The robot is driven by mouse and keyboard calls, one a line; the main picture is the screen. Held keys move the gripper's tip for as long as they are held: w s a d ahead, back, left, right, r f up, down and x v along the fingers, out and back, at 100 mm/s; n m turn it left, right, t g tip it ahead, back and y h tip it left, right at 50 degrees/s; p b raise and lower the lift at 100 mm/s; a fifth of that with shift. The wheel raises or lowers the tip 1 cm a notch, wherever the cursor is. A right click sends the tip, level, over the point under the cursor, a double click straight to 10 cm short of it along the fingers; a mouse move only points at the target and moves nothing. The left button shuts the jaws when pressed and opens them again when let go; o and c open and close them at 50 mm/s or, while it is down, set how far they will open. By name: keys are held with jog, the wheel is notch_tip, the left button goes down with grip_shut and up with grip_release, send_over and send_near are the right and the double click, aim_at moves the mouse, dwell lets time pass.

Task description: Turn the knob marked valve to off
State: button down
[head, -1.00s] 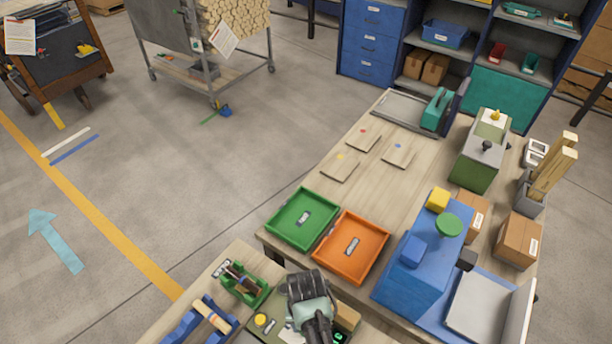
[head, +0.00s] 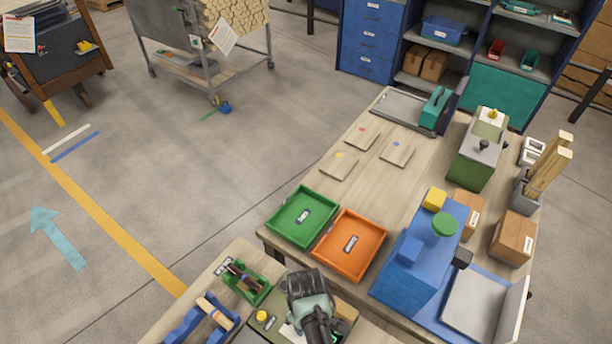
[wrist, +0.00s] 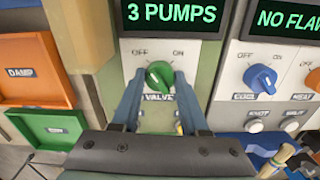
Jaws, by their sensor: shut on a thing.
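The green valve knob (wrist: 159,75) sits on a pale panel in the wrist view, under a display reading "3 PUMPS". OFF is printed to its upper left and ON to its upper right. The VALVE label (wrist: 159,97) is just below it. My gripper (wrist: 159,82) has one blue-grey finger on each side of the knob and is shut on it. I cannot tell for sure which mark the knob points at. In the head view my gripper (head: 312,300) is over the near bench and hides the knob.
In the wrist view a blue knob (wrist: 260,78) stands on a white panel to the right, with smaller knobs below it. An orange tray (wrist: 36,70) and a green tray (wrist: 50,128) are at left. In the head view a blue machine (head: 412,278) stands right of my gripper.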

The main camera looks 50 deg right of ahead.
jog(key=shift+n, duration=1.1)
jog(key=shift+c, duration=2.1)
grip_release()
notch_tip(320, 180, up, 13)
jog(key=shift+b, duration=0.4)
